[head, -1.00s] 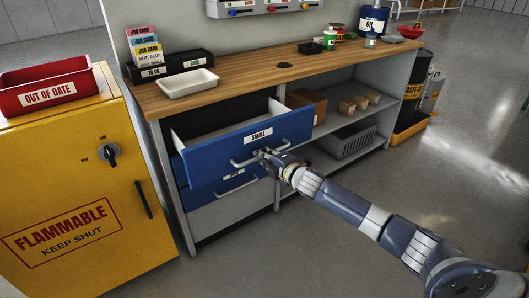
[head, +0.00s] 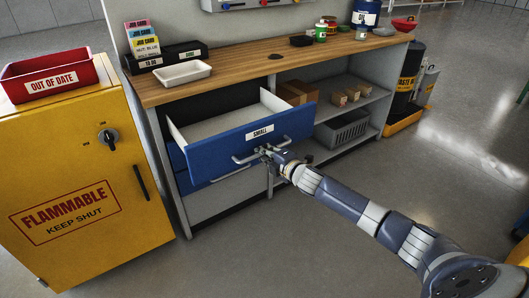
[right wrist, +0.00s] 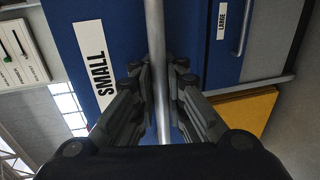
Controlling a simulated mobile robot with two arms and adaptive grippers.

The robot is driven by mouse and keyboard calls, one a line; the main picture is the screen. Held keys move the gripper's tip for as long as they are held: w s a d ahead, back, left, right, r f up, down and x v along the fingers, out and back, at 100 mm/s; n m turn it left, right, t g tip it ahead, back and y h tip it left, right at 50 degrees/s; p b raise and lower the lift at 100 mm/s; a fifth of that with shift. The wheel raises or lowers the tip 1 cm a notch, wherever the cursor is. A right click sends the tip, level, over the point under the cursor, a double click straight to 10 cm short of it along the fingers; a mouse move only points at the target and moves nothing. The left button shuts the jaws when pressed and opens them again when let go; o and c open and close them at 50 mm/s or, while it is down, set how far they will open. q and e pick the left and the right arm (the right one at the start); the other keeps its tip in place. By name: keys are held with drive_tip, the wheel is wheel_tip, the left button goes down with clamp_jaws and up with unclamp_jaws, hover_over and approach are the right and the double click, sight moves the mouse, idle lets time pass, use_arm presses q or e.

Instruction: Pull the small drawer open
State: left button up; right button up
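The small drawer (head: 252,139) is blue with a white SMALL label and stands well out from the wooden-topped bench. Its pale inside (head: 225,120) shows from above and looks empty. My right gripper (head: 265,153) is at the right part of the drawer's bar handle (head: 240,159). In the right wrist view the handle bar (right wrist: 160,60) runs between the two fingers of the gripper (right wrist: 162,100), which are closed around it. The SMALL label (right wrist: 97,65) shows to the left of the bar. My left gripper is not in view.
A lower blue drawer with a LARGE label (right wrist: 221,21) is below. A yellow flammables cabinet (head: 80,190) stands close on the left. A white tray (head: 182,74) rests on the bench (head: 240,69). The floor in front is clear.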

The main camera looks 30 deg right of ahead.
drive_tip(key=shift+o, duration=0.8)
drive_tip(key=shift+r, duration=0.1)
drive_tip(key=v, duration=1.2)
